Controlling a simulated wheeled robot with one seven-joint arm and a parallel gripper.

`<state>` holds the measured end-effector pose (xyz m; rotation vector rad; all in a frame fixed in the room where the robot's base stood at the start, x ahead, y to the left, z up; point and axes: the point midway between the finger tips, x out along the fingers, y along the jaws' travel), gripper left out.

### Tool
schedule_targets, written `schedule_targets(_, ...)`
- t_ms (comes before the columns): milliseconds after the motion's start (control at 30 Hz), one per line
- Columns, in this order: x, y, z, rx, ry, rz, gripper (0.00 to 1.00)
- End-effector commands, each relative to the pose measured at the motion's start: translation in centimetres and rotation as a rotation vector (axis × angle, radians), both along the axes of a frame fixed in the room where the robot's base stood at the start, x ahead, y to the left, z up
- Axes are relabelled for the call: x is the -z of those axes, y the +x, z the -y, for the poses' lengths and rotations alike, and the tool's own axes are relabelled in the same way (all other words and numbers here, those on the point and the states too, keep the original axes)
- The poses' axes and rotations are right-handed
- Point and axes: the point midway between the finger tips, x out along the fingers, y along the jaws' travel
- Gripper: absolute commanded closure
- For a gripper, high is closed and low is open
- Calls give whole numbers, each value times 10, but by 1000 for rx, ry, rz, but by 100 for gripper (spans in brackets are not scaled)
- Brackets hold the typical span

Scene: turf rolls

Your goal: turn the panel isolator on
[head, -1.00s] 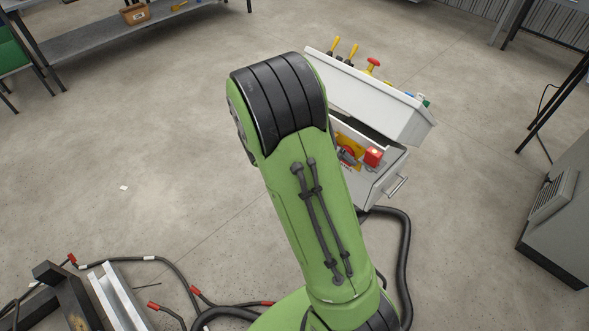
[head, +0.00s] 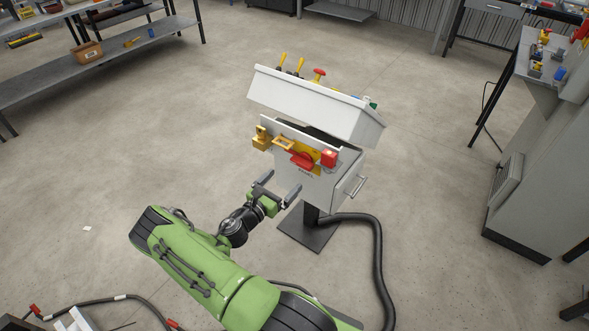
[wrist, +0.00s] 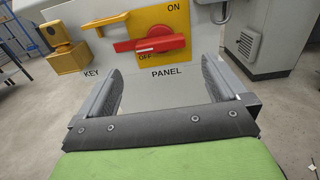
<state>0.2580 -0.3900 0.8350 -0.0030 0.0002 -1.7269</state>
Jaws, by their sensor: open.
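The panel isolator is a red handle (wrist: 155,43) on a yellow plate (wrist: 165,18) marked ON at the top and OFF lower down, above the word PANEL. The handle lies about level, beside the OFF mark. In the head view the red handle (head: 301,160) sits on the front of a white pedestal cabinet (head: 318,184). My gripper (head: 281,184) is open and empty, below and in front of the handle, apart from it. In the wrist view its two fingers (wrist: 163,72) stand wide apart, with the handle beyond them.
Levers and a red knob (head: 319,72) top the cabinet's sloped console. A black hose (head: 377,255) runs along the floor. A grey cabinet (head: 540,150) stands at right.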

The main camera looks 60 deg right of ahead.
Motion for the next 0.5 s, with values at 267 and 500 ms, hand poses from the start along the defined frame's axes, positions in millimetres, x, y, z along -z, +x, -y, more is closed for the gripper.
schedule_targets(267,1,-11,64,3,-1,5,0)
schedule_targets(500,0,-13,82,1,1,2,0)
